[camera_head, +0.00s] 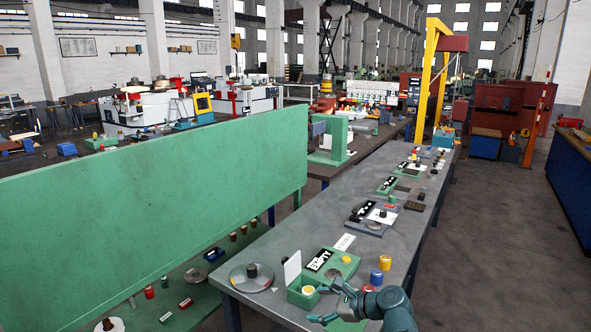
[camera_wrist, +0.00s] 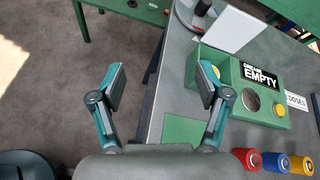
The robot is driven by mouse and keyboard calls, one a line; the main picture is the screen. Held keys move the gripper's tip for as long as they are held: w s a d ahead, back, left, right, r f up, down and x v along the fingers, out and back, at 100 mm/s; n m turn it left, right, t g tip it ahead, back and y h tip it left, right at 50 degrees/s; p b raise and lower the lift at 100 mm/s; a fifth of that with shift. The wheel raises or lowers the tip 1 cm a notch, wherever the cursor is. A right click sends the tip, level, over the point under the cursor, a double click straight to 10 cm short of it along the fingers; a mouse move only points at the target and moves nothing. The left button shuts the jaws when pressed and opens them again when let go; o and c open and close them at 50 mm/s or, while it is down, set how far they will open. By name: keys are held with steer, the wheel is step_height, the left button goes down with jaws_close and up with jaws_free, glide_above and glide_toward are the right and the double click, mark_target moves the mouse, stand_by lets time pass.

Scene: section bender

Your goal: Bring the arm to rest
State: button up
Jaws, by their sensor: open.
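My gripper (camera_wrist: 161,86) is open and empty in the wrist view, its two teal-and-grey fingers spread wide. It hangs over the near edge of the grey bench (camera_wrist: 178,93), with the left finger over the floor and the right finger beside a green box fixture (camera_wrist: 208,65). In the head view my gripper (camera_head: 323,303) shows at the bottom, at the bench's near end, close to the green fixture (camera_head: 301,298). Nothing is between the fingers.
Red (camera_wrist: 247,159), blue (camera_wrist: 275,162) and yellow (camera_wrist: 301,164) cylinders stand at lower right. A long green panel (camera_head: 150,200) stands left of the bench. Open floor (camera_head: 500,240) lies to the right.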

steer(key=s+d+f+n+g+h, duration=0.2)
steer(key=s+f+n, duration=0.3)
steer(key=f, duration=0.5)
steer(key=s+d+f+n+g+h, duration=0.2)
steer(key=s+f+n, duration=0.25)
steer(key=f, duration=0.55)
steer(key=s+d+f+n+g+h, duration=0.25)
steer(key=s+f+n, duration=0.25)
steer(key=f, duration=0.5)
steer(key=s+d+f+n+g+h, duration=0.1)
steer(key=s+f+n+g, duration=0.1)
steer(key=s+f, duration=0.4)
steer(key=s+d+f+n+g+h+b, duration=0.1)
steer(key=s+f, duration=0.5)
steer(key=s, duration=0.7)
steer(key=s+d+f+n+g+h, duration=0.1)
steer(key=s+f+g, duration=0.3)
steer(key=s, duration=0.6)
step_height(320, 180, down, 2)
steer(key=shift+d+f+n+h, duration=0.1)
steer(key=shift+d+n+h, duration=0.25)
steer(key=shift+n+h, duration=0.35)
steer(key=shift+w, duration=0.1)
